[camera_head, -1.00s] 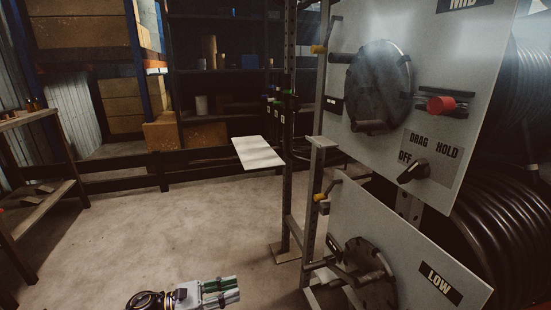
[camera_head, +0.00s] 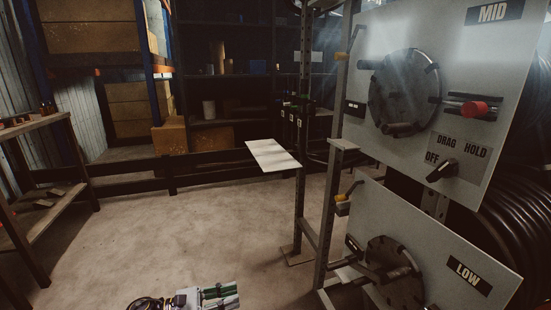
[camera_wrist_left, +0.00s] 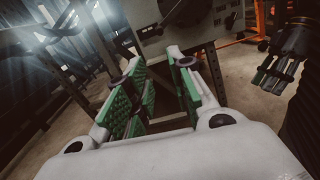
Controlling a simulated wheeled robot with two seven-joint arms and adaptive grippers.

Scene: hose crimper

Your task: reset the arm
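My left gripper (camera_head: 232,297) is at the bottom edge of the head view, over the bare floor and left of the reel rack. It has pale fingers with green pads. In the left wrist view its fingers (camera_wrist_left: 158,90) stand apart with nothing between them, so it is open and empty. A dark gripper (camera_wrist_left: 274,76), which looks like my right one, shows at the right of the wrist view. Its fingers point down, and I cannot tell if they are open. My right gripper is not in the head view.
The rack carries the MID panel (camera_head: 400,145) and the LOW panel (camera_head: 440,240), with cranks, a red knob (camera_head: 474,108) and black hose coils. A wooden bench (camera_head: 35,122) is at far left. The floor between is clear.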

